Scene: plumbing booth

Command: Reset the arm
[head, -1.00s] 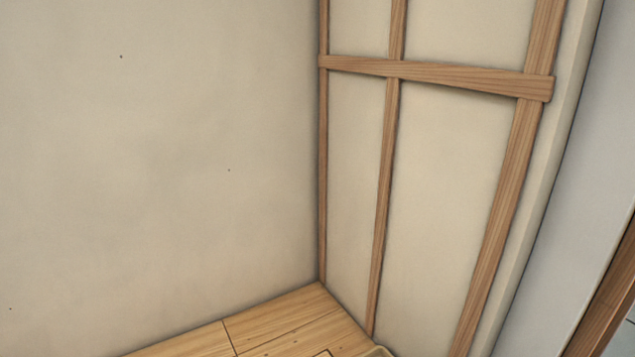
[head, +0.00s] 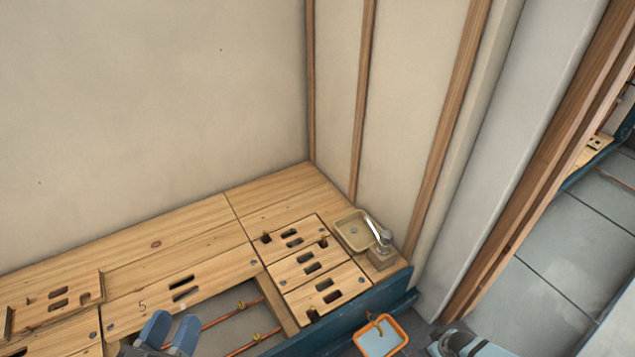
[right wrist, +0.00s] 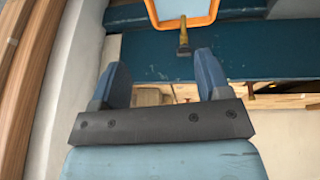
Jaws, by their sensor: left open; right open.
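My left gripper (head: 168,332) shows at the bottom of the head view, left of centre. Its blue fingers are apart with nothing between them, over the near side of the wooden bench (head: 190,222). My right gripper (right wrist: 168,80) shows in the right wrist view with its two blue fingers spread and empty. Beyond its fingers is a dark blue panel (right wrist: 230,58). In the head view part of my right arm shows at the bottom right edge; its fingertips are not clear there.
A small basin (head: 341,236) with a tap sits at the bench's right end. Copper pipes (head: 218,318) run in an open bay. Grey floor lies right.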

